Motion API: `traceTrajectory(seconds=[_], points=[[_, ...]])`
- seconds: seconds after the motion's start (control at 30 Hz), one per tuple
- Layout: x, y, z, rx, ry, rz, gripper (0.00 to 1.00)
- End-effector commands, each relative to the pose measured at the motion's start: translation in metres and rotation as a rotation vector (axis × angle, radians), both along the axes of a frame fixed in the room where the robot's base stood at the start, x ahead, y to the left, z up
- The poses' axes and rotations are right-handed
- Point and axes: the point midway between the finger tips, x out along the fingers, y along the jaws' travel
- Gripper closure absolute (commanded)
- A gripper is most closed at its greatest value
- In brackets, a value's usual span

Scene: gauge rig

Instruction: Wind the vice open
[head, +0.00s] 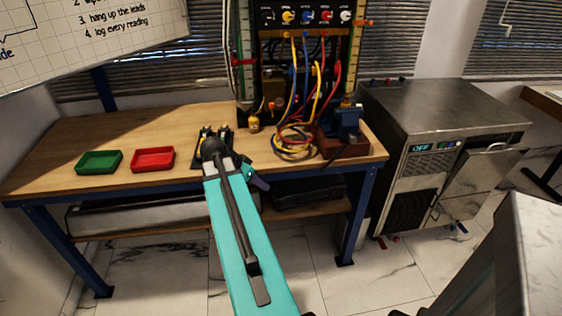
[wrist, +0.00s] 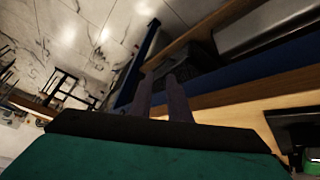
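The blue vice (head: 346,121) stands at the right end of the wooden bench, on a dark reddish-brown block (head: 342,147). Its handle and jaw gap are too small to make out. My gripper (head: 260,183) is in front of the bench's front edge, left of the vice and lower, and apart from it. In the wrist view the two purple-grey fingers (wrist: 160,98) stand apart with nothing between them. The vice cannot be made out in the wrist view.
A green tray (head: 99,162) and a red tray (head: 153,160) lie on the bench's left half. Coiled leads (head: 294,140) lie just left of the vice below the gauge panel (head: 305,18). A steel machine (head: 440,115) stands right of the bench.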

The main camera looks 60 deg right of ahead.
Motion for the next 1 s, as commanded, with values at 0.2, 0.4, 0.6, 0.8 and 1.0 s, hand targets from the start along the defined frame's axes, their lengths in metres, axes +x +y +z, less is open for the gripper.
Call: traceTrajectory(seconds=[0.2, 0.4, 0.6, 0.8, 1.0], points=[[0.031, 0.064, -0.071, 0.152, 0.089, 0.230, 0.84], [0.047, 0.125, -0.130, 0.285, 0.165, 0.435, 0.84], [0.051, 0.189, -0.186, 0.414, 0.239, 0.634, 0.84], [0.043, 0.254, -0.236, 0.539, 0.312, 0.831, 0.84], [0.023, 0.316, -0.281, 0.662, 0.383, 1.018, 0.84]])
